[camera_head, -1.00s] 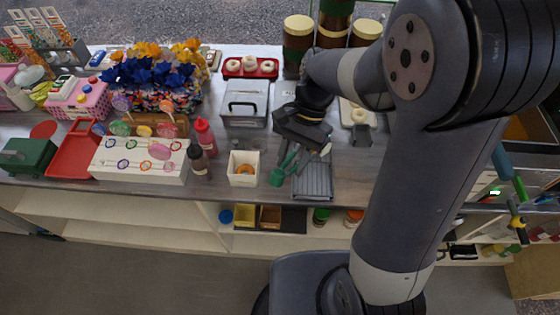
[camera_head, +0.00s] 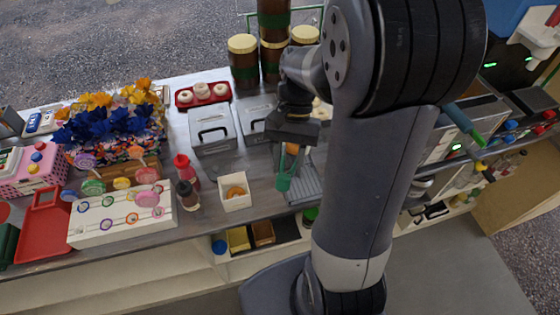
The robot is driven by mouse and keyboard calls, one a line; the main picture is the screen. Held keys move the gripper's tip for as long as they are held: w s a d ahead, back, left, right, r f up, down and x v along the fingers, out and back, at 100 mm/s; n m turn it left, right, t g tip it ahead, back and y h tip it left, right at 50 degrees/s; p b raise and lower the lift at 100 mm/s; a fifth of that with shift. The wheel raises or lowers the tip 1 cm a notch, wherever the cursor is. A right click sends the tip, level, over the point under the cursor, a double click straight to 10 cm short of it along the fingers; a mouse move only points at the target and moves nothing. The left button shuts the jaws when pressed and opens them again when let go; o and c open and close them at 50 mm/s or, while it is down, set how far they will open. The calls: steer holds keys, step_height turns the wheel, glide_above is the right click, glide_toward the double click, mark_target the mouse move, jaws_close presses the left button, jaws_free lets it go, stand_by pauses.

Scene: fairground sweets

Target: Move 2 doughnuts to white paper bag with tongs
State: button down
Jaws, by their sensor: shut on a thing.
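The white paper bag (camera_head: 235,204) stands open-topped on the counter, left of my gripper, with an orange-brown doughnut (camera_head: 236,191) inside. My gripper (camera_head: 291,140) is shut above the counter, to the right of and behind the bag. It seems to hold the green tongs (camera_head: 283,160), which hang below it and are mostly hidden. A small orange-brown patch shows just under the jaws; I cannot tell whether it is a doughnut. White-topped doughnuts (camera_head: 203,91) sit in a red tray (camera_head: 181,101) at the back. A pale item (camera_head: 320,109) behind my arm is mostly hidden.
Grey lidded boxes (camera_head: 212,128) stand behind the bag. Dark and red bottles (camera_head: 187,195) and a white lollipop stand (camera_head: 120,217) are to the left. Tall jars (camera_head: 243,62) stand at the back.

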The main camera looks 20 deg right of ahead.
steer(key=s+a+f+b, duration=0.1)
steer(key=a+b, duration=0.1)
steer(key=a, duration=0.8)
steer(key=s+a+f+b, duration=0.1)
steer(key=a+b, duration=0.1)
steer(key=a, duration=0.8)
steer(key=shift+s, duration=0.4)
steer(key=shift+a, duration=0.1)
steer(key=c, duration=1.6)
jaws_free()
steer(key=shift+c, duration=0.2)
steer(key=shift+o, duration=0.8)
